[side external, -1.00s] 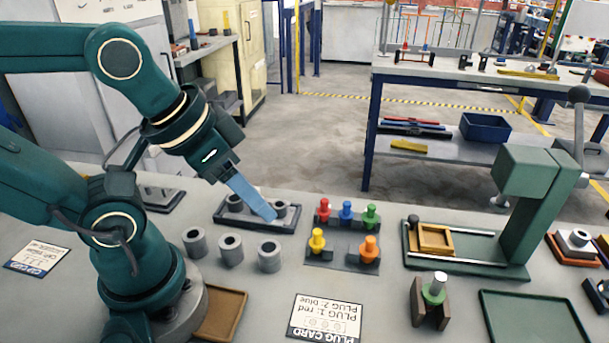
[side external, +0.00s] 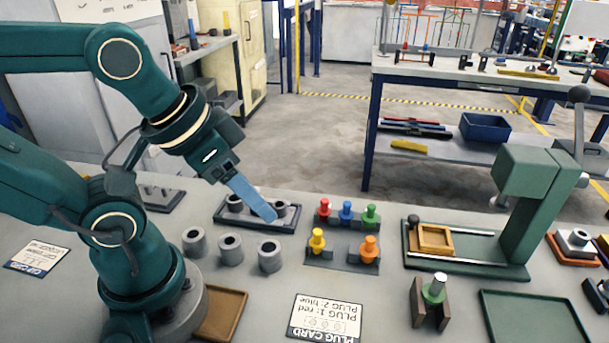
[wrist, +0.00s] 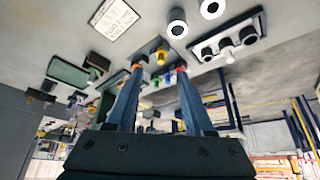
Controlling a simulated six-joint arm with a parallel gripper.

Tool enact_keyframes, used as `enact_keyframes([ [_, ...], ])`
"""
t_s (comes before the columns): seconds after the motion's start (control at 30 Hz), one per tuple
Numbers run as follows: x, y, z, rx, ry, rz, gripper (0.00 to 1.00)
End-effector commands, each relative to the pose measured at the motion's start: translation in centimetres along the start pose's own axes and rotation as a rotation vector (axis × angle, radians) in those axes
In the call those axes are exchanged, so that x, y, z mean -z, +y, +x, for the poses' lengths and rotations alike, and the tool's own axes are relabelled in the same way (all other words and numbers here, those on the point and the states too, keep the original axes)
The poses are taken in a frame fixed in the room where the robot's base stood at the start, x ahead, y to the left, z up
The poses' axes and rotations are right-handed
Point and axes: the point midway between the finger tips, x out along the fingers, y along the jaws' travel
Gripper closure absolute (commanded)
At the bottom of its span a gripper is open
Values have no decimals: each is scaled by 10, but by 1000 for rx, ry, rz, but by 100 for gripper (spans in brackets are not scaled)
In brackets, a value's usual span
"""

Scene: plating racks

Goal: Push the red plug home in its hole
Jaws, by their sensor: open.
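The red plug (side external: 324,209) stands upright at the left end of the back row of the dark plug rack (side external: 345,265). I cannot tell how deep it sits. Blue (side external: 346,211) and green (side external: 370,213) plugs stand to its right, with yellow (side external: 317,240) and orange (side external: 369,249) plugs in front. My gripper (side external: 272,218) is left of the red plug and apart from it, its blue fingers slanting down over the dark tray with grey collars (side external: 222,221). In the wrist view my gripper (wrist: 159,72) has its fingers spread, with nothing between them held.
Several loose grey collars (side external: 231,250) stand in front of the tray. A plug card (side external: 325,318) lies near the front. A green press (side external: 520,210) rises at the right, and a brown block with a green-collared pin (side external: 431,303) stands in front of it.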

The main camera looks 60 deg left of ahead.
Motion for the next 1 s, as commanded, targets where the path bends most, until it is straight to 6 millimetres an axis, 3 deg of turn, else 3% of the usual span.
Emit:
enact_keyframes([
  [0.17, 16, 0, -11, 1, 17, 36, 47],
  [0.3, 45, -4, -15, 8, -14, 58, 47],
  [0.47, 79, -11, -6, 16, -81, 70, 47],
  [0.7, 120, -28, 31, 20, -206, 70, 47],
  [1.0, 136, -53, 104, 11, -376, 37, 47],
])
